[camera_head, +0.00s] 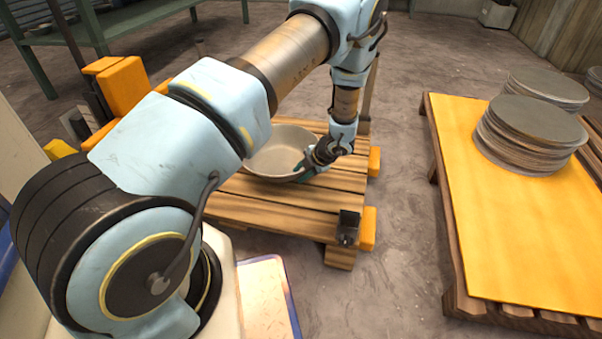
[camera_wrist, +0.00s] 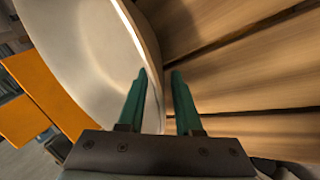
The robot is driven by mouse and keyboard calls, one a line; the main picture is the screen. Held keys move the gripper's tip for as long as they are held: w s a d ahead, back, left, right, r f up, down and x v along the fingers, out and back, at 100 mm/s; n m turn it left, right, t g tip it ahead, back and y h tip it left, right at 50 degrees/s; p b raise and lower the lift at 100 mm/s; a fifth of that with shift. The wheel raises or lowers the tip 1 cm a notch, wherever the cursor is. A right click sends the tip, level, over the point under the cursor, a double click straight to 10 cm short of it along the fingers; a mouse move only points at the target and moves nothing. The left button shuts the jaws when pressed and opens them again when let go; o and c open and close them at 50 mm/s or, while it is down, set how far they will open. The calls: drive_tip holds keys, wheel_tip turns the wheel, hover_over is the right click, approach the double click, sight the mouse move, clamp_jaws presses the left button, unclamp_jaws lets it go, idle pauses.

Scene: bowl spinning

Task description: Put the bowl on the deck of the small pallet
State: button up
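A pale, wide bowl (camera_head: 270,154) is upright at the small wooden pallet (camera_head: 285,214), over the left part of its deck, and appears to rest on the planks. My gripper (camera_head: 302,168) is low at the bowl's right rim. In the wrist view the green fingers of my gripper (camera_wrist: 157,75) straddle the rim of the bowl (camera_wrist: 95,60), one inside and one outside. A narrow gap shows beside the wall, so the fingers look open. The deck planks (camera_wrist: 240,75) lie close beneath. My arm hides part of the bowl and pallet.
Orange blocks (camera_head: 369,228) and a dark bracket (camera_head: 348,228) sit at the small pallet's right edge. A larger pallet with a yellow top (camera_head: 500,230) stands at right, carrying stacked grey discs (camera_head: 530,135). Bare floor (camera_head: 405,180) lies between the pallets. A green table (camera_head: 120,22) stands behind.

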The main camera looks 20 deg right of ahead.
drive_tip(key=p+v, duration=0.4)
drive_tip(key=v, duration=0.8)
drive_tip(key=a+r+n+g+h, duration=0.1)
drive_tip(key=a+r+n+g, duration=0.3)
drive_tip(key=a+r+n, duration=1.5)
drive_tip(key=s+a+r+n+h, duration=0.1)
drive_tip(key=s+a+r+n, duration=0.2)
drive_tip(key=n, duration=1.2)
drive_tip(key=s+a+r+n+h, duration=0.2)
drive_tip(key=s+a+r+n, duration=0.2)
drive_tip(key=n, duration=1.1)
drive_tip(key=s+a, duration=0.3)
drive_tip(key=s, duration=0.1)
drive_tip(key=shift+s+a, duration=0.2)
drive_tip(key=shift+s, duration=0.1)
